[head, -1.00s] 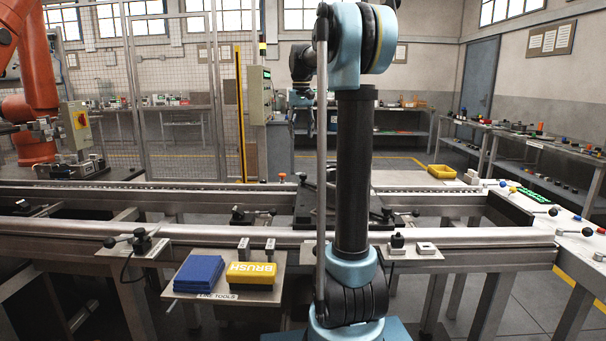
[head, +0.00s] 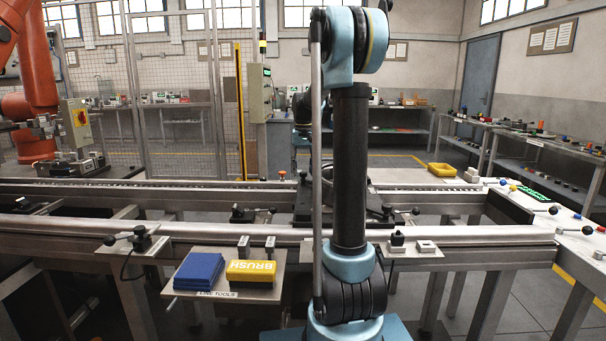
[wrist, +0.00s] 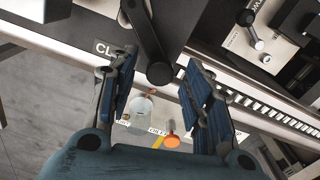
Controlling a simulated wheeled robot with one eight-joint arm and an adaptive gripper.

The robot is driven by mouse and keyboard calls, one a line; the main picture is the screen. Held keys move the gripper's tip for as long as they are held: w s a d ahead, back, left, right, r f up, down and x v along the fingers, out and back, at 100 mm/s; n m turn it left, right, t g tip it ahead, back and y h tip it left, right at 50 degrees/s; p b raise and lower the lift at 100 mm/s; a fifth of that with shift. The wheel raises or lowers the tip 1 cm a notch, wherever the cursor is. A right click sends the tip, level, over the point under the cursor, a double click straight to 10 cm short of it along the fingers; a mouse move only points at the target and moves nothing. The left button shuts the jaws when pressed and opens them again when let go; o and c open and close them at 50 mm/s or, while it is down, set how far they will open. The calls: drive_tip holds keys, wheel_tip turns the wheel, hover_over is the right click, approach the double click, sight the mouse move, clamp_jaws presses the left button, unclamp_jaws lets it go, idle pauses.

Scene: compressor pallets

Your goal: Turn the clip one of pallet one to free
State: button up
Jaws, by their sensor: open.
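The dark pallet (head: 302,211) lies on the conveyor rails in the head view, partly hidden behind my arm. My gripper (wrist: 160,62) is open, with one finger on each side of the lever's round end. I cannot tell whether either finger touches it. In the head view the gripper is hidden behind my arm.
An orange button (wrist: 172,141) and a pale bottle-like thing (wrist: 143,108) show below, between the fingers. Conveyor rails (head: 110,237) run across the front. A tool shelf (head: 221,292) holds a blue block and a yellow brush.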

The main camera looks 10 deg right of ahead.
drive_tip(key=shift+f, duration=0.65)
clamp_jaws()
